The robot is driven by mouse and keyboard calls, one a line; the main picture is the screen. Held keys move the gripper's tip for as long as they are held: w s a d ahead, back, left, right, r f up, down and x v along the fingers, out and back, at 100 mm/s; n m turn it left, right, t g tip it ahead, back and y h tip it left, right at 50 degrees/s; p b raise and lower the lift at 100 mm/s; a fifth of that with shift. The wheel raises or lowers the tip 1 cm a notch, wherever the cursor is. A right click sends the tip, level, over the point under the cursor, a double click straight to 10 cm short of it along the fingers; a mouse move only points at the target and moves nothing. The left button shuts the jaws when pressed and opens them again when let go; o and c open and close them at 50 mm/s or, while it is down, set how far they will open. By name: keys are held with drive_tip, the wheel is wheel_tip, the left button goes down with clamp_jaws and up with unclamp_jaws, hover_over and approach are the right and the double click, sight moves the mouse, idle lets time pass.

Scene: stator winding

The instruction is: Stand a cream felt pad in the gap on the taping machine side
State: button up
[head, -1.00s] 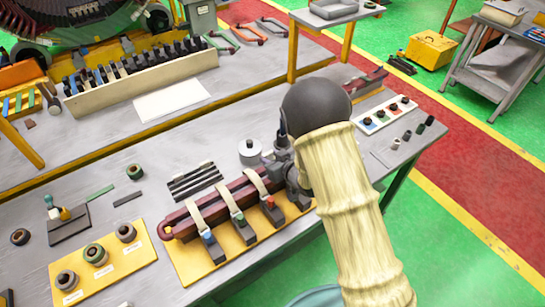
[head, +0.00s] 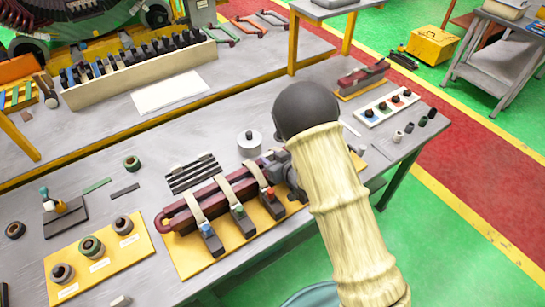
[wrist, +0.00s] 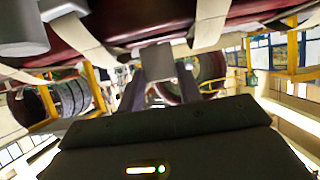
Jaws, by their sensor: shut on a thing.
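The maroon coil (head: 200,205) lies on a yellow board (head: 188,262) on the grey bench, held by several clamps with cream straps and coloured knobs. My gripper (head: 283,172) is at the coil's right end in the head view, mostly hidden by my arm. I cannot tell whether the pad touches the coil or sits in the gap.
A yellow board with rings (head: 125,228) is at the left. A white tray with coloured pieces (head: 388,108) and another maroon piece (head: 362,78) are at the right.

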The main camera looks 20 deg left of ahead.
drive_tip(key=shift+f+b, duration=0.7)
drive_tip(key=shift+f, duration=0.15)
drive_tip(key=o, duration=1.1)
drive_tip(key=p+v, duration=0.1)
drive_tip(key=v, duration=0.6)
drive_tip(key=p+v, duration=0.2)
drive_tip(key=v, duration=0.6)
drive_tip(key=shift+w+r, duration=0.15)
drive_tip(key=shift+r, duration=0.1)
